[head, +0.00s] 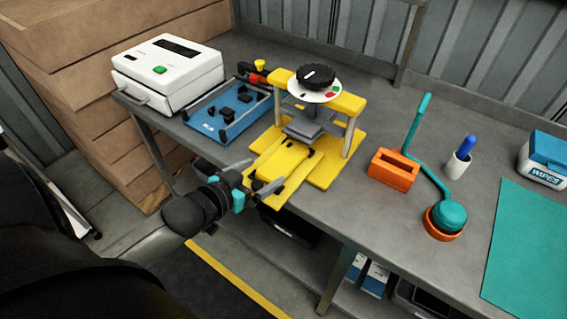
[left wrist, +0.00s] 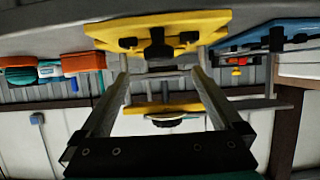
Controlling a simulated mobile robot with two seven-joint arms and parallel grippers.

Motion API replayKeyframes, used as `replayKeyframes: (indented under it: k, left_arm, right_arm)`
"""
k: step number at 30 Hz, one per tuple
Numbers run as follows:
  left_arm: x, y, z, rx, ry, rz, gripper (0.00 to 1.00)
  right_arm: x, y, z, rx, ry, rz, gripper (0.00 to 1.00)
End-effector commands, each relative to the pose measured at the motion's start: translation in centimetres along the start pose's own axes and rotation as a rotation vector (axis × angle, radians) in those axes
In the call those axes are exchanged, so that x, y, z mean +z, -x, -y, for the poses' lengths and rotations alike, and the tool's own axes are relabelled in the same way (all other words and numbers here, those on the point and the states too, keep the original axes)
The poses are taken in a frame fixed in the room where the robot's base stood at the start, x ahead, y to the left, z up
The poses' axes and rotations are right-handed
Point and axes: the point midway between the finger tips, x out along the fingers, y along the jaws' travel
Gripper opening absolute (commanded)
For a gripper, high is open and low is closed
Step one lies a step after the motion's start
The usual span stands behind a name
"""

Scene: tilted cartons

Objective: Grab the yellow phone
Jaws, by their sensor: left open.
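A yellow slab (head: 286,160), which looks like the yellow phone, lies on the yellow base plate (head: 342,160) of a press at the table's front edge. I cannot clearly separate it from the plate. My left gripper (head: 257,176) is open at the front end of the slab, its fingers apart and nothing visibly held. In the left wrist view, the open fingers (left wrist: 160,73) point toward the press, and a yellow surface (left wrist: 205,24) with dark parts shows beyond the fingertips. Whether the fingers touch the slab cannot be told. My right gripper is not in view.
The press's posts and black knob (head: 315,75) rise behind the slab. A blue tray (head: 228,128) and white device (head: 165,75) stand left. An orange holder (head: 393,170), a teal tool (head: 448,213) and a teal mat (head: 527,250) lie right.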

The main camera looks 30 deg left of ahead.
Motion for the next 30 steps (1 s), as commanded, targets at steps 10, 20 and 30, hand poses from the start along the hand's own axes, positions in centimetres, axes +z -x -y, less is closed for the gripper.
replayKeyframes:
  k: [10, 20, 30]
  left_arm:
    - [0.0, -3.8, 0.0, 0.0, -0.001, -0.001, 1.0]
    - [-0.1, -6.0, 0.2, -0.001, -0.002, -0.001, 1.0]
    - [-0.2, -9.1, 0.2, 0.0, -0.001, 0.0, 1.0]
  right_arm:
    - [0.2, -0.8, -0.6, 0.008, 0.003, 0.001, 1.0]
    - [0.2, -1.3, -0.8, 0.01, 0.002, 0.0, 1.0]
    - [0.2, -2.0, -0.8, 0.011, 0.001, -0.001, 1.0]
